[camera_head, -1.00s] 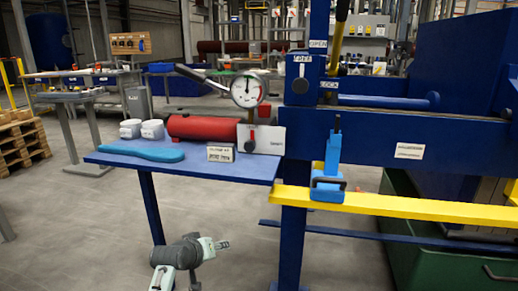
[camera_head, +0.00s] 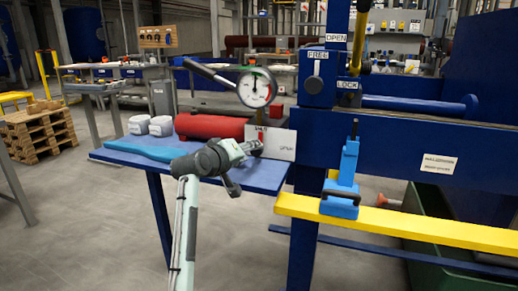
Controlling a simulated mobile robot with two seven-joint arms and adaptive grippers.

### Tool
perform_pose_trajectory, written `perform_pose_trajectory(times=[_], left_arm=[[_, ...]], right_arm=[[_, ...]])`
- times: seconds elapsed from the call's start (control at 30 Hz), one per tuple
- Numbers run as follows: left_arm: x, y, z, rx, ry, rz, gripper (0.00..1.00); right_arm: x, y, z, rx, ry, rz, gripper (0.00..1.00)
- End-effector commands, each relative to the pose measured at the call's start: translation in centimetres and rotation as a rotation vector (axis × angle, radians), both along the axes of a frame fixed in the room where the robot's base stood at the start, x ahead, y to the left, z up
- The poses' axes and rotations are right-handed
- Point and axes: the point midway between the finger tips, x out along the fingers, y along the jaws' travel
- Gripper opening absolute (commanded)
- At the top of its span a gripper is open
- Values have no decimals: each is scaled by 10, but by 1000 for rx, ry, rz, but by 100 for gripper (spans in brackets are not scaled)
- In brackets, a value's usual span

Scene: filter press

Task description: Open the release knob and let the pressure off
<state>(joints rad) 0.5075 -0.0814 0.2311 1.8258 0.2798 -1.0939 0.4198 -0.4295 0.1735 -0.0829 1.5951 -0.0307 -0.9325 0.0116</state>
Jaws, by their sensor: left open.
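The dark release knob (camera_head: 257,149) sits low on the white valve plate (camera_head: 281,146), which bears small labels, at the right end of the blue bench. A red part shows just above the knob. My left gripper (camera_head: 249,147) is open, with its fingertips at the knob and partly covering it; I cannot tell whether they touch it. The pressure gauge (camera_head: 257,92) with a white face stands above the plate; its reading is too small to make out. My right gripper is not in view.
A pump lever (camera_head: 205,72) extends left of the gauge. The blue press frame, a blue clamp (camera_head: 343,190) and a yellow rail (camera_head: 440,231) stand at right.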

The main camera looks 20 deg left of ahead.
Motion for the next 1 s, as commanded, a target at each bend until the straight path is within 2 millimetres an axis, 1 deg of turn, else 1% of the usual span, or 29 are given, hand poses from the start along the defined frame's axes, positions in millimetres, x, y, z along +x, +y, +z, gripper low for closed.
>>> perform_pose_trajectory(times=[0.03, 0.1, 0.23, 0.33, 0.43, 0.67, 0.7, 1.0], left_arm=[[9, -2, -1, -1, 0, -1, 40], [20, -4, -5, 0, 0, -1, 40], [38, -6, -10, 0, 0, -1, 40], [47, -8, -13, 0, -1, -1, 40], [52, -8, -14, 1, 0, 0, 40], [53, -8, -15, 2, -2, 0, 40], [53, -8, -15, 2, -2, 0, 39], [53, -8, -15, 1, -1, -1, 2]], right_arm=[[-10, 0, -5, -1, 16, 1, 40], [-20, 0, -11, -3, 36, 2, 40], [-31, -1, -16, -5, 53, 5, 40], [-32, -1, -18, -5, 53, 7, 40], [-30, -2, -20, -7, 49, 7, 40], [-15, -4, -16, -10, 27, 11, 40], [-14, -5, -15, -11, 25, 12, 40], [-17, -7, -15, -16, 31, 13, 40]])
